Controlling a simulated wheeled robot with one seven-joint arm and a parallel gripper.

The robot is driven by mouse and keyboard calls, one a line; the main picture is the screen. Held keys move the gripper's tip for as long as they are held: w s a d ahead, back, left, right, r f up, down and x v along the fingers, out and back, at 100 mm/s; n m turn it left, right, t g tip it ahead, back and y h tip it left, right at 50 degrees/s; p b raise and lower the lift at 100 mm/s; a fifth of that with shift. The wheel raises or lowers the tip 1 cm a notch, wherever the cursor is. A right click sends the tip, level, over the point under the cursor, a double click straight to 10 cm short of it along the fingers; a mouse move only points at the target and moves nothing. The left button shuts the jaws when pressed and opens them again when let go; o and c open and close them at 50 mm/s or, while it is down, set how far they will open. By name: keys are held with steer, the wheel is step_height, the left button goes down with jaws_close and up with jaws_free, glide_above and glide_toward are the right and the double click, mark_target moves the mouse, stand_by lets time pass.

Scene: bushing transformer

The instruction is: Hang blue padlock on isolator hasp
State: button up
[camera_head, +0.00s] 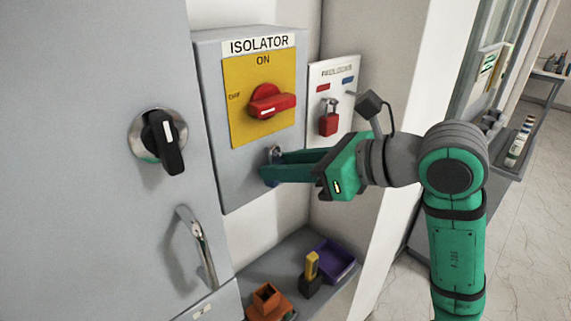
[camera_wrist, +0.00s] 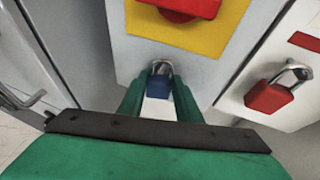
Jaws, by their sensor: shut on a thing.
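The blue padlock (camera_wrist: 158,83) sits between the fingertips of my gripper (camera_wrist: 160,88), its metal shackle pointing up against the lower front of the isolator box. In the head view my gripper (camera_head: 270,168) reaches that same spot and is shut on the padlock, which the fingers mostly hide. The hasp is at the shackle, on the isolator box (camera_head: 228,180) below the yellow plate; I cannot tell whether the shackle is through it. The red isolator handle (camera_head: 270,102) is above, on the yellow plate.
A red padlock (camera_head: 328,122) hangs on the white padlock board (camera_head: 345,75) to the right. A grey cabinet door with a black knob (camera_head: 164,141) and metal handle (camera_head: 198,248) is at left. Below, a shelf holds an orange container (camera_head: 267,300) and a purple tray (camera_head: 338,262).

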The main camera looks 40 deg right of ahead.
steer(key=shift+w+f, duration=0.1)
steer(key=shift+f, duration=0.1)
steer(key=o, duration=1.2)
steer(key=shift+a, duration=0.1)
steer(key=shift+c, duration=0.2)
steer(key=v, duration=1.1)
steer(key=shift+r, duration=0.1)
